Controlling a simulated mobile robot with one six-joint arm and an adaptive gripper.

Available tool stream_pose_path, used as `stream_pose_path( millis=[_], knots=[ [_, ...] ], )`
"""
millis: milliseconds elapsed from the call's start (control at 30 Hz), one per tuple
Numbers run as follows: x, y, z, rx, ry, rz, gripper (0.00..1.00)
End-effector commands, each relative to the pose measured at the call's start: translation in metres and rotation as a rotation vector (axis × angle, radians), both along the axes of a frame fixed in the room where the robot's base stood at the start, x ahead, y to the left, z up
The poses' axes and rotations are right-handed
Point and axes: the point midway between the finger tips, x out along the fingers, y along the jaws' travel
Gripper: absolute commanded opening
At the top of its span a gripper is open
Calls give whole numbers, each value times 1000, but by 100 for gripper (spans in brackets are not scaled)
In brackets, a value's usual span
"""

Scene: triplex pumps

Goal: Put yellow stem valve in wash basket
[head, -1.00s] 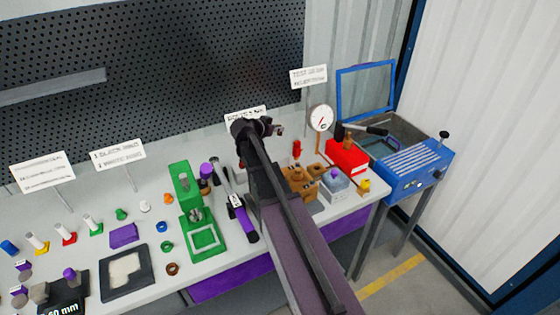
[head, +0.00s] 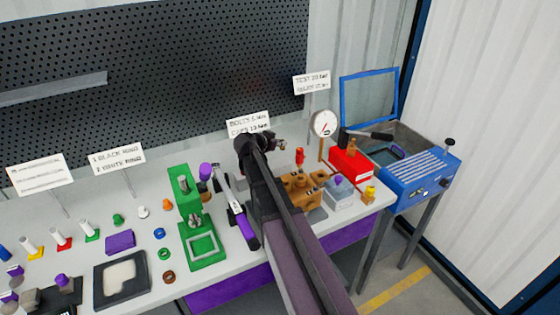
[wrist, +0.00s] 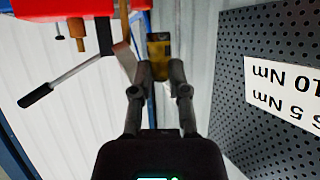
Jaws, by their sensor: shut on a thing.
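My gripper (head: 280,144) is raised above the bench's back edge, near the pegboard and left of the dial gauge. In the wrist view its fingers (wrist: 158,72) are shut on a small dark-yellow piece, the yellow stem valve (wrist: 159,46). Its lower part is hidden between the fingertips. In the head view the valve is too small to make out. The wash basket (head: 393,152) sits inside the open blue wash tank (head: 418,182) at the right, apart from my gripper. Much of the basket is hidden by the tank and a black-handled lever.
A dial gauge (head: 323,123) and red pump (head: 350,165) with a black-handled lever stand between my gripper and the tank. The tank's lid (head: 369,98) is raised. Label signs (head: 248,124) stand along the back. A green press (head: 198,225) is at left.

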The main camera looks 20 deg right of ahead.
Motion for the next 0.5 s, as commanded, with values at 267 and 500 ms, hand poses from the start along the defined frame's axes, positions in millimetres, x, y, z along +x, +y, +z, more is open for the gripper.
stream_pose_path(
  millis=[267,500],
  knots=[
    [0,0,-12,0,0,-1,0],
    [0,0,-11,0,0,0,0]
  ],
)
